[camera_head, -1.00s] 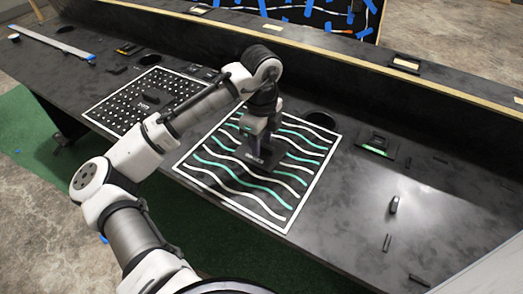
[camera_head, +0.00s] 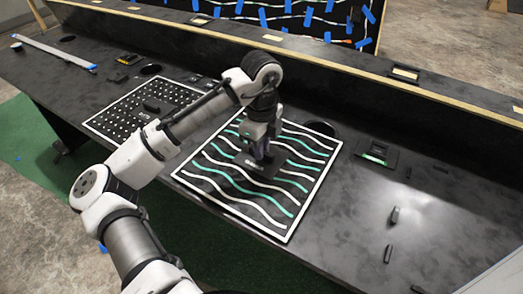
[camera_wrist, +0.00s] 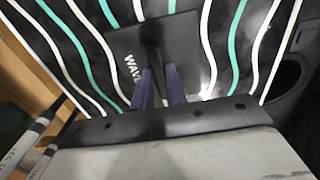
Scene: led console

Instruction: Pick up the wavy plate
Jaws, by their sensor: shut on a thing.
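The wavy plate (camera_head: 222,199) is a black square with a white border and white and teal wavy lines, lying on the dark console. A small black block (camera_head: 243,175) with white lettering sits at its middle. My gripper (camera_head: 264,158) points down over this block. In the wrist view, the two purple fingers of my gripper (camera_wrist: 160,85) are shut on an upright dark handle (camera_wrist: 152,42) on the lettered block (camera_wrist: 181,42). The wavy lines (camera_wrist: 90,65) run around it. The plate looks flat on the console; I cannot tell any gap beneath it.
A black dotted panel (camera_head: 117,111) lies to the left on the console. Small black parts (camera_head: 395,215) lie to the right. A raised ledge (camera_head: 350,110) runs along the back.

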